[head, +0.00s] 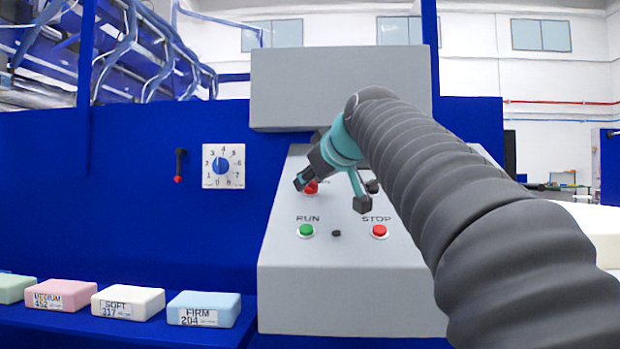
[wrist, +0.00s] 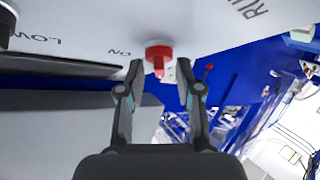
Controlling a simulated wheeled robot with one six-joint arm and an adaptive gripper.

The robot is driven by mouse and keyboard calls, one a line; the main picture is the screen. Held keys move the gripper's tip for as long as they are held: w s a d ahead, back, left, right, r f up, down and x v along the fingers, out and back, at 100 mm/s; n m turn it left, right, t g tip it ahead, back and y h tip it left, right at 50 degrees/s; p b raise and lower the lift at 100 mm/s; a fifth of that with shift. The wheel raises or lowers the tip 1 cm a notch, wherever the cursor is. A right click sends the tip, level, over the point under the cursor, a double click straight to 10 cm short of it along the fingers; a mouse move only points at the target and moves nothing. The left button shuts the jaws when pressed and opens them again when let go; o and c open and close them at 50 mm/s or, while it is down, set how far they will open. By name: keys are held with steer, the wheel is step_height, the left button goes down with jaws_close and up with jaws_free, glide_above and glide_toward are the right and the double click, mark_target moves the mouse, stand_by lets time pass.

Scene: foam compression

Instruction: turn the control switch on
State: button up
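The control switch (head: 311,187) is a red knob on the sloped grey control panel (head: 285,262), partly hidden by my gripper in the head view. In the wrist view the red switch (wrist: 158,53) has a round base and a short handle, with the label ON beside it. My gripper (head: 333,194) is open, its two dark fingers spread. In the wrist view the gripper (wrist: 160,70) has one fingertip on each side of the red handle, with a visible gap to each finger. Whether a finger touches the base, I cannot tell.
Below the switch are the green RUN button (head: 306,231), a small black knob (head: 336,233) and the red STOP button (head: 379,232). A dark knob (head: 372,186) is right of my gripper. A dial (head: 222,166) and foam blocks (head: 203,309) are left of the panel.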

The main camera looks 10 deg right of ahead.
jaws_close()
steer(key=shift+m+h, duration=0.3)
steer(key=shift+m, duration=0.2)
steer(key=m+h, duration=0.1)
steer(key=m, duration=0.1)
steer(key=m+t+h, duration=0.1)
steer(key=m+h, duration=0.1)
steer(key=shift+a+f+b, duration=0.15)
steer(key=shift+a+b, duration=0.05)
steer(key=shift+b, duration=0.15)
steer(key=m+h, duration=0.2)
steer(key=m, duration=0.1)
steer(key=m+h+b, duration=0.1)
steer(key=m+h, duration=0.1)
steer(key=m, duration=0.1)
steer(key=shift+w+a+g, duration=0.1)
steer(key=shift+g, duration=0.3)
steer(key=m+g+h, duration=0.1)
steer(key=m+h, duration=0.1)
steer(key=m, duration=0.1)
steer(key=m+g+h+p, duration=0.1)
steer(key=m, duration=0.2)
steer(key=shift+g+h, duration=0.4)
steer(key=shift+m+g+h+p, duration=0.45)
steer(key=shift+m+g, duration=0.15)
steer(key=shift+m, duration=0.8)
